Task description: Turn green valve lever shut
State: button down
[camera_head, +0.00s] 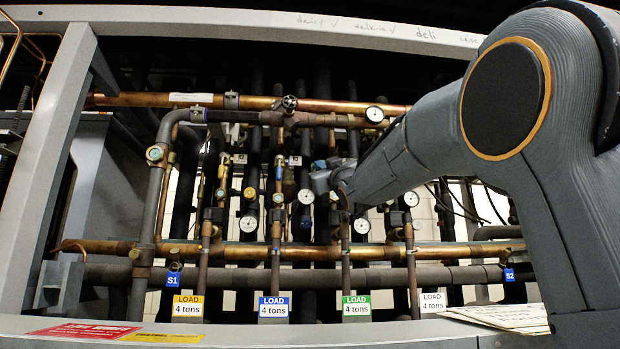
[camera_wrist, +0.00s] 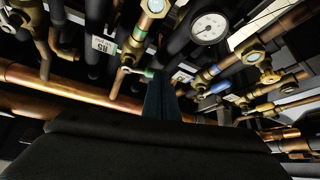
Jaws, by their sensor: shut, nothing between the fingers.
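The green valve lever (camera_wrist: 141,72) shows in the wrist view as a small green-tipped handle on a pipe fitting, just left of my gripper's tip. My gripper (camera_wrist: 162,88) is shut and empty, its dark fingers pointing up into the pipes. It appears close to the lever, but I cannot tell whether they touch. In the head view my arm's end (camera_head: 328,178) reaches among the vertical pipes above the green-edged LOAD tag (camera_head: 357,306). The fingertips and the green lever cannot be made out there.
A blue lever (camera_wrist: 216,90) lies right of my fingers, among brass fittings. A round white gauge (camera_wrist: 209,28) is above right. A copper pipe (camera_wrist: 70,90) crosses at left. In the head view, copper header pipes (camera_head: 300,252) and the grey rack frame (camera_head: 60,120) bound the space.

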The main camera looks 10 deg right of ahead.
jog(key=shift+a+r, duration=0.35)
jog(key=shift+r, duration=0.25)
jog(key=shift+a+r, duration=0.1)
jog(key=shift+r, duration=0.1)
dwell(0.4)
jog(key=a+b+v, duration=0.1)
jog(key=b+v, duration=0.1)
jog(key=v, duration=0.5)
jog(key=a+f+b+v, duration=0.1)
jog(key=b+v, duration=0.2)
jog(key=v, duration=0.4)
jog(key=shift+w+a, duration=0.2)
jog(key=shift+a, duration=0.15)
jog(key=shift+r, duration=0.1)
